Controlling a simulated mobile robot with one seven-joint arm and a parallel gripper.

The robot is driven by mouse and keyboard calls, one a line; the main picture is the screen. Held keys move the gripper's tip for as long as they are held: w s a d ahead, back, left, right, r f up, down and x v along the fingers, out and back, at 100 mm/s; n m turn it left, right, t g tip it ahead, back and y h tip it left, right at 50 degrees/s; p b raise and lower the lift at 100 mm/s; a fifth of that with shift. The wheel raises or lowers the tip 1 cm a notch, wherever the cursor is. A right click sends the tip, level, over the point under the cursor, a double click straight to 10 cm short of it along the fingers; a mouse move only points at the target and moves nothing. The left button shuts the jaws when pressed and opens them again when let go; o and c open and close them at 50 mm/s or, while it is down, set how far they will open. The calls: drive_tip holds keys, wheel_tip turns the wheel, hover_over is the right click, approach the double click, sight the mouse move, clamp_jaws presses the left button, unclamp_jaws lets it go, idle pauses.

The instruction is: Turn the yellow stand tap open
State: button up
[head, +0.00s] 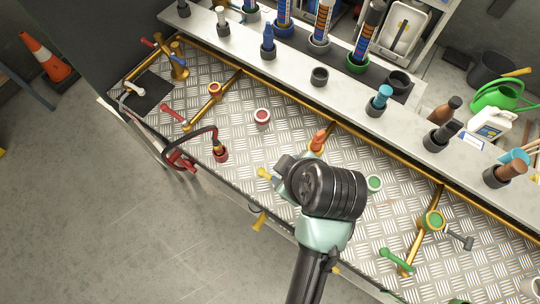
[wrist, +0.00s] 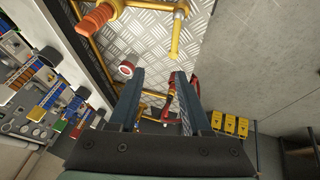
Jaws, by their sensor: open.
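A yellow lever (head: 264,172), apparently part of the yellow stand tap, shows just left of my gripper (head: 280,168) in the head view. The rest of that tap is hidden behind my wrist. In the wrist view a yellow bar with a rounded end (wrist: 176,35) hangs from the top edge, past the fingertips of my gripper (wrist: 156,76). The bar is not seen between the fingers. My gripper is open and empty. I cannot tell whether the lever touches a finger.
An orange handle (head: 318,140) stands on a brass pipe behind my wrist. A red-ringed cap (head: 262,116), a red tap with a dark hose (head: 180,158) and a green lever (head: 396,259) are on the tread-plate bench. A ledge (head: 290,65) with several nozzles runs behind.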

drive_tip(key=s+r+g+p, duration=0.1)
drive_tip(key=s, duration=0.1)
drive_tip(key=p, duration=0.2)
approach(268, 176)
drive_tip(key=shift+n, duration=0.3)
drive_tip(key=x, duration=0.8)
clamp_jaws()
drive_tip(key=shift+r, duration=0.1)
idle(0.9)
